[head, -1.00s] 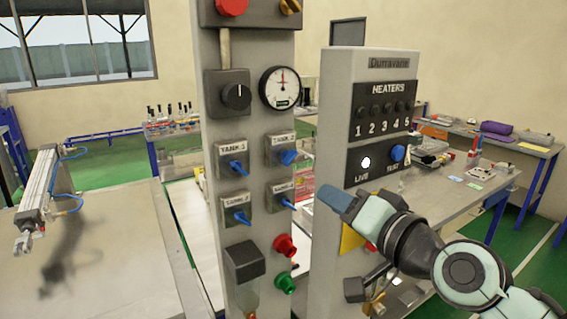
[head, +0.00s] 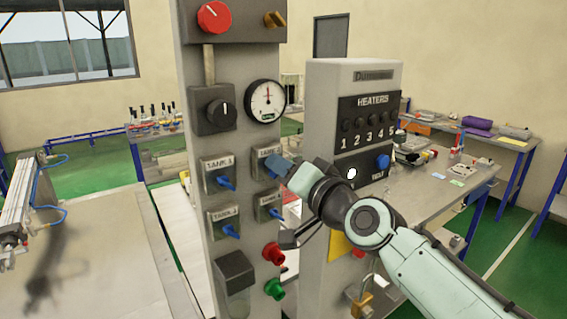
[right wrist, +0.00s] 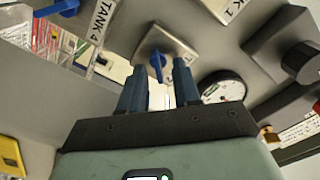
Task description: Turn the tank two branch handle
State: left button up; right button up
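The tank two valve is the upper right of the valves on the grey panel post; its plate (head: 260,164) shows beside my right gripper (head: 282,168). In the right wrist view its blue handle (right wrist: 157,66) stands on a pale plate (right wrist: 165,45) ahead of my open right gripper (right wrist: 160,72). The handle appears between the two blue fingertips, with gaps on both sides; I cannot tell how deep it sits between them. In the head view the gripper hides most of this handle. My left gripper is out of view.
Other blue handles are close: tank one (head: 226,183) to the left, tank three (head: 230,230) at lower left, tank four (head: 275,212) just below. A gauge (head: 266,100) is above. The heaters box (head: 325,90) stands at the right. Red (head: 273,253) and green (head: 275,289) fittings protrude below.

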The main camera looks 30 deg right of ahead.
jog(key=shift+w, duration=0.15)
grip_shut()
